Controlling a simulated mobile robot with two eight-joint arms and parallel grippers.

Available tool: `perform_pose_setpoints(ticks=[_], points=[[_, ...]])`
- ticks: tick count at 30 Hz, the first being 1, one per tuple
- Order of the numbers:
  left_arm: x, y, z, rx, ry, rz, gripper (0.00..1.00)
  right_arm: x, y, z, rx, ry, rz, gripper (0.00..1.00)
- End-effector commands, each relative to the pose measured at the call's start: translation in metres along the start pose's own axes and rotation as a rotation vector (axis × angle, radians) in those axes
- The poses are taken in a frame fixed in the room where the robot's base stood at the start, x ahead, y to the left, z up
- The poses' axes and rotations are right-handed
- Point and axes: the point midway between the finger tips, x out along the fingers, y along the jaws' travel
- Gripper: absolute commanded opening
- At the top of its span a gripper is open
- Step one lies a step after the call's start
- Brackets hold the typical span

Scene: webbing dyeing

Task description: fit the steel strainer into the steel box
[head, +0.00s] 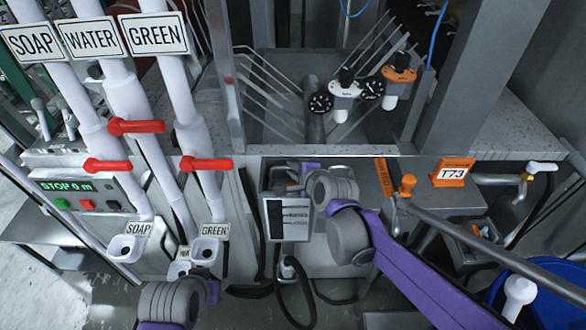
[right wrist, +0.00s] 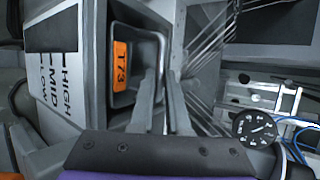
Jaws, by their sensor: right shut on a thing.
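The steel box (head: 270,182) stands at the middle of the head view, with a black-and-white level label on its front. In the right wrist view the label reads HIGH, MID and LOW beside the box wall (right wrist: 97,50). The steel strainer (right wrist: 122,28) appears as a dark rectangular tray with a rounded rim and an orange T73 tag. It lies within the outline of the box; its depth is hidden. My right gripper (head: 291,187) is over the box, its fingers (right wrist: 164,76) shut on the strainer's rim. My left arm shows at the lower left; its fingers are out of sight.
White pipes with red valve handles (head: 137,126) and spouts fill the left. Thin angled rods (head: 270,85) and gauges (head: 321,102) stand behind the box. A blue tub (head: 548,300) is at the lower right.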

Motion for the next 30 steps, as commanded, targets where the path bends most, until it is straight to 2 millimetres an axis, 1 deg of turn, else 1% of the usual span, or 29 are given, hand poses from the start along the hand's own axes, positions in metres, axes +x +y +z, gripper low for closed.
perform_pose_setpoints(ticks=[2, 3, 7, 8, 16, 18, 20, 23, 30], points=[[0.002, 0.0, 0.003, 0.0, -0.003, 0.0, 0.5, 0.002, 0.004, -0.001, 0.001, 0.0, 0.001, 0.0], [0.002, 0.0, 0.003, 0.0, -0.003, 0.0, 0.5, 0.002, 0.003, -0.001, 0.0, 0.0, 0.001, 0.19], [0.002, 0.0, 0.002, 0.0, -0.002, 0.0, 0.5, 0.001, 0.002, -0.001, 0.0, 0.0, 0.0, 0.43], [0.002, 0.0, 0.002, 0.0, -0.002, 0.0, 0.5, 0.001, 0.002, -0.001, 0.0, 0.0, 0.0, 0.44], [0.001, 0.0, 0.001, 0.0, -0.001, 0.0, 0.5, 0.001, 0.001, 0.0, 0.0, 0.0, 0.0, 0.44], [-0.002, 0.0, -0.002, 0.0, 0.002, 0.0, 0.5, -0.001, -0.003, 0.001, 0.0, 0.0, -0.001, 0.44], [-0.001, 0.0, -0.001, 0.0, 0.001, 0.0, 0.5, -0.006, -0.001, 0.0, 0.0, 0.0, 0.0, 0.44], [-0.001, 0.0, -0.001, 0.0, 0.001, 0.0, 0.5, -0.019, -0.001, 0.0, 0.001, 0.0, 0.0, 0.44], [-0.003, 0.0, -0.004, 0.0, 0.004, 0.0, 0.5, -0.065, 0.0, 0.0, 0.001, 0.001, 0.0, 0.44]])
